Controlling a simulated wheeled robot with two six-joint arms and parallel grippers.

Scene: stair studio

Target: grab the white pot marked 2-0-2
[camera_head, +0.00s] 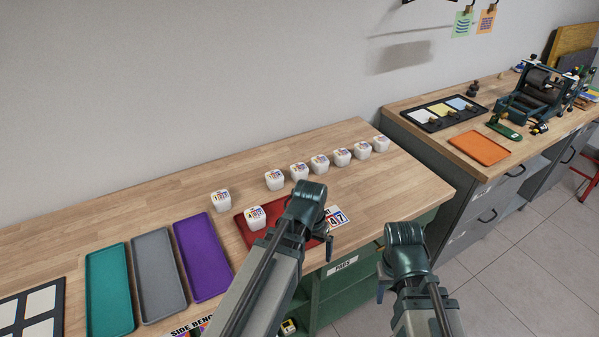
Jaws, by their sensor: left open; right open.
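Several white pots with small coloured number labels stand on the wooden bench. A row runs along the back, from a pot (220,199) at the left through a pot (299,171) to a pot (381,144) at the right. Another white pot (255,217) stands on the red tray (243,232). The labels are too small to read, so I cannot tell which pot is marked 2-0-2. My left gripper (307,208) is open over the red tray, hiding part of it. My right gripper (404,260) is open beyond the bench's front edge. Neither holds anything.
Teal (109,290), grey (158,275) and purple (202,256) trays lie left of the red tray. A second bench at right carries an orange tray (480,148) and a roller press (540,95). The bench's back left is clear.

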